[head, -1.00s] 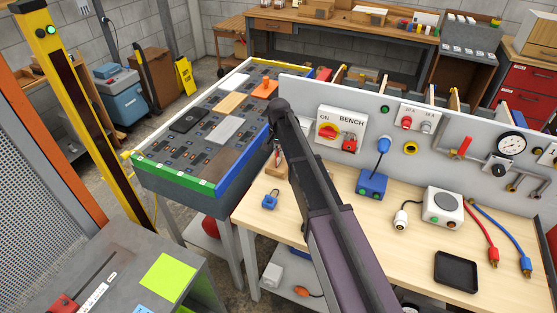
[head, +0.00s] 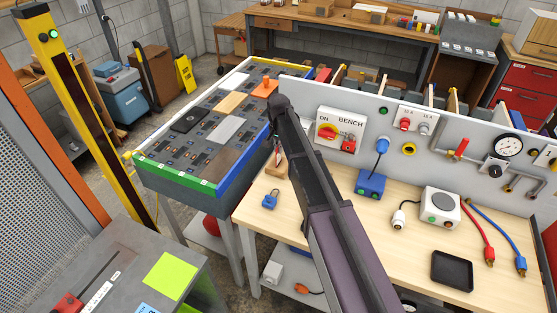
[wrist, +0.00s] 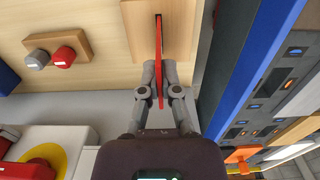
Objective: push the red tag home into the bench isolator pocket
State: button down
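The red tag (wrist: 158,55) shows edge-on in the wrist view, standing in the slot of a wooden block (wrist: 180,28) on the bench. My gripper (wrist: 159,74) has its two grey fingertips close together, one on each side of the tag, and looks shut on it. In the head view my arm hides most of the gripper, and the wooden block (head: 274,166) shows just left of it. The bench isolator (head: 340,128) is a white plate marked ON and BENCH on the upright panel, with a red and yellow knob. Its pocket is not clear to see.
A blue padlock (head: 270,199) lies on the bench left of my arm. A blue box (head: 369,183), a white unit (head: 440,203) and a black tray (head: 452,270) stand to the right. A board case (head: 190,187) borders the bench at the left.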

jog(key=shift+r+p, duration=0.4)
jog(key=shift+r, duration=0.05)
dwell(0.4)
jog(key=shift+r+p, duration=2.2)
jog(key=shift+r, duration=0.05)
jog(key=shift+f, duration=0.1)
